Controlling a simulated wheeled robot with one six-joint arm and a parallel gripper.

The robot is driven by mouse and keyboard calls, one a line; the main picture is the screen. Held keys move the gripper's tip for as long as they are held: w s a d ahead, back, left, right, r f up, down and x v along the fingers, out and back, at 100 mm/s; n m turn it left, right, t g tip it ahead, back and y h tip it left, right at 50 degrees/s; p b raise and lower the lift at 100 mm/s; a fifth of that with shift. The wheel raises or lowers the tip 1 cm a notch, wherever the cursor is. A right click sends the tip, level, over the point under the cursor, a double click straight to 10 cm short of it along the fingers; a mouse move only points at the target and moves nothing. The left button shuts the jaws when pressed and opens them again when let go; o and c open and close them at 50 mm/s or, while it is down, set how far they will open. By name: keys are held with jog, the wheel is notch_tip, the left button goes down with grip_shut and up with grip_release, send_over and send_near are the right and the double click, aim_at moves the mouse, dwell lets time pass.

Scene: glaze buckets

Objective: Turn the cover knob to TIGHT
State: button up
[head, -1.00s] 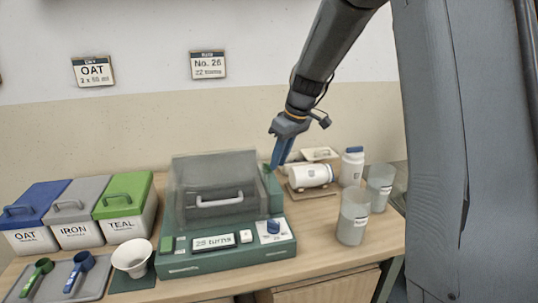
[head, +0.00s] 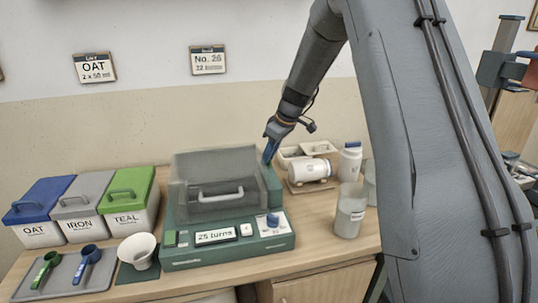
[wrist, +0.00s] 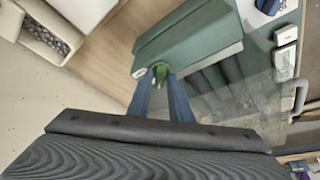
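The green machine (head: 200,256) stands on the table with a clear grey cover (head: 215,180) over its top; the cover's front handle (head: 220,195) shows. A small green knob (wrist: 160,74) sits at the end of the machine's green housing (wrist: 190,40) in the wrist view, beside a small white label too small to read. My gripper (wrist: 159,84) has its blue fingertips on either side of this knob; I cannot tell whether they press on it. In the head view my gripper (head: 268,160) reaches down at the housing's back right corner, and the knob is hidden there.
A blue dial (head: 272,220) and a display reading "25 turns" (head: 215,236) are on the machine's front. A white jar (head: 308,170) lies on a stand just right of my gripper. A clear beaker (head: 350,212) stands farther right. Lidded bins (head: 128,208) stand at left.

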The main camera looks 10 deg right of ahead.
jog(key=shift+c, duration=0.5)
grip_shut()
jog(key=shift+m, duration=0.3)
jog(key=m+h+p, duration=0.1)
jog(key=m, duration=0.2)
jog(key=shift+s+a+t, duration=0.1)
jog(key=shift+a+t, duration=0.05)
jog(key=shift+t, duration=0.25)
jog(key=shift+a+m+t+h+p, duration=0.15)
jog(key=shift+m+h+p, duration=0.2)
jog(key=shift+m+p, duration=0.4)
jog(key=shift+d+m+t+h+p, duration=0.15)
jog(key=shift+m+h+p, duration=0.25)
jog(key=shift+m, duration=0.55)
jog(key=shift+a+m, duration=0.1)
jog(key=shift+m, duration=0.2)
jog(key=shift+o, duration=0.5)
grip_release()
